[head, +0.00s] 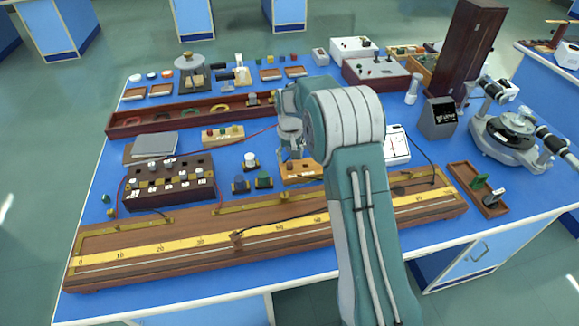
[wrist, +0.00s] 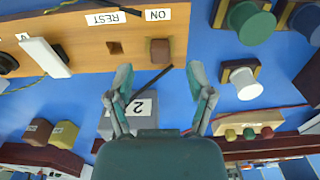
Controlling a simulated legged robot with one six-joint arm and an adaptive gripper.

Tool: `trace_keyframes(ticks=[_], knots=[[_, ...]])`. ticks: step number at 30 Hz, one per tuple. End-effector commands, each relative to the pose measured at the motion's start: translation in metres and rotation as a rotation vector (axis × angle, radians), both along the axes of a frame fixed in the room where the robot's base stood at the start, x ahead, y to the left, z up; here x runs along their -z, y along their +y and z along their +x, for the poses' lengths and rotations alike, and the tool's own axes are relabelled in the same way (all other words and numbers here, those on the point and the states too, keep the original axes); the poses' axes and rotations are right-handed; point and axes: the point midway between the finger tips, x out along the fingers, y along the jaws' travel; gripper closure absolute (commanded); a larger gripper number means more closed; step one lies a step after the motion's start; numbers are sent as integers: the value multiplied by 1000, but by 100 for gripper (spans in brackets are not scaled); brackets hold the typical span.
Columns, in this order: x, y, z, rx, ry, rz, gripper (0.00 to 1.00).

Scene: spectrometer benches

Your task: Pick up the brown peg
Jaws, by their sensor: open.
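In the wrist view the brown peg (wrist: 160,52) is a small square-topped block standing in a light wooden board (wrist: 85,48), beside the label ON. A dark square hole (wrist: 114,48) lies to its left, near the label REST. My gripper (wrist: 160,84) is open and empty, its two fingers apart, with the peg ahead of and between the fingertip lines, not touched. In the head view my gripper (head: 291,148) hangs over the wooden board (head: 302,170); my arm hides part of the board, and the peg cannot be made out there.
Round-topped green (wrist: 250,22) and white (wrist: 246,82) terminals stand right of the board. A white lever (wrist: 45,57) rises from its left part. A grey block marked 2 (wrist: 128,118) sits below the gripper. A long scaled wooden bench (head: 150,252) runs along the table's front.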

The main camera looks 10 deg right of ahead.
Motion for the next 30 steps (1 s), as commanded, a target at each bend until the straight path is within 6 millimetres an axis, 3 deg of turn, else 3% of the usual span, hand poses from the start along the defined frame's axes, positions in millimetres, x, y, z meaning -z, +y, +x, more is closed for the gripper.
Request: trace_keyframes(ticks=[6,14,18,19,30], knots=[[28,1,-1,0,0,0,31],[30,1,0,0,-2,0,31],[30,1,0,0,-1,0,94],[30,1,0,0,-1,0,100],[29,1,0,0,-1,0,100]])
